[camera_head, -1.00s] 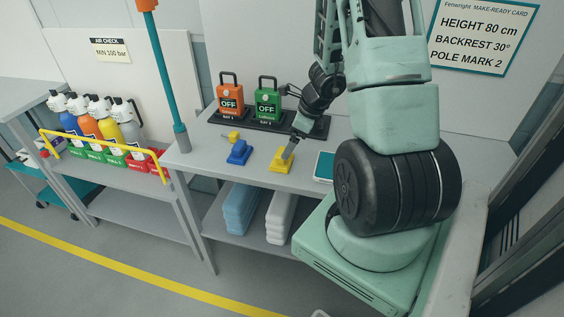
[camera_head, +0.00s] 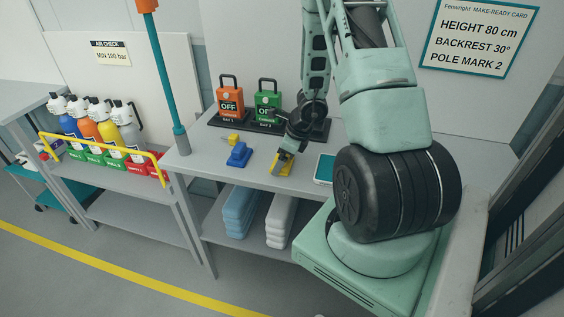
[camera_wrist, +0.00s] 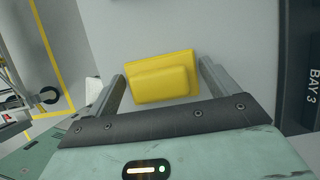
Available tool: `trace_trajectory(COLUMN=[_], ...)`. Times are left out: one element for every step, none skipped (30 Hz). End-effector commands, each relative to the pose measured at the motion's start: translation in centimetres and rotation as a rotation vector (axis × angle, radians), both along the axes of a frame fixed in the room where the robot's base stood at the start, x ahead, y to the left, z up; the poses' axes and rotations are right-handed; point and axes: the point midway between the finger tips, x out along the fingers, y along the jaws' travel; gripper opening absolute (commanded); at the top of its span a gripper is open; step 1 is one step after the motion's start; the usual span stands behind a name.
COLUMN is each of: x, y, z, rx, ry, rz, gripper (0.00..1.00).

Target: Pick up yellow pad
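In the wrist view my gripper (camera_wrist: 163,82) is open, with one finger on each side of the pad. I cannot tell whether either finger touches it.
A blue pad (camera_head: 238,155) with a small yellow piece (camera_head: 233,139) behind it stands to the left. A teal-edged item (camera_head: 324,168) lies to the right. A teal pole (camera_head: 167,90) rises at the bench's left end.

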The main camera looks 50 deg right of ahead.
Motion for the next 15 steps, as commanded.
trace_trajectory(x=[0.0, 0.0, 0.0, 0.0, 0.0, 0.0, 0.0, 0.0, 0.0, 0.0, 0.0, 0.0, 0.0, 0.0, 0.1], y=[0.0, 0.0, 0.0, 0.0, 0.0, 0.0, 0.0, 0.0, 0.0, 0.0, 0.0, 0.0, 0.0, 0.0, -0.1], z=[0.0, 0.0, 0.0, 0.0, 0.0, 0.0, 0.0, 0.0, 0.0, 0.1, 0.1, 0.3, 0.5, 0.9, 1.4], rx=[0.000, 0.000, 0.000, 0.000, 0.000, 0.000, 0.000, 0.000, 0.000, 0.000, 0.000, -0.001, -0.001, -0.002, -0.002], ry=[0.000, 0.000, 0.000, 0.000, 0.000, 0.000, 0.000, 0.000, 0.000, 0.000, 0.000, -0.001, -0.002, -0.002, -0.003], rz=[0.000, 0.000, 0.000, 0.000, 0.000, 0.000, 0.000, 0.000, 0.000, 0.000, 0.000, 0.001, 0.001, 0.002, 0.001], gripper=[0.72, 0.64, 0.59, 0.59, 0.59, 0.59, 0.59, 0.59, 0.59, 0.59, 0.59, 0.59, 0.59, 0.59, 0.59])
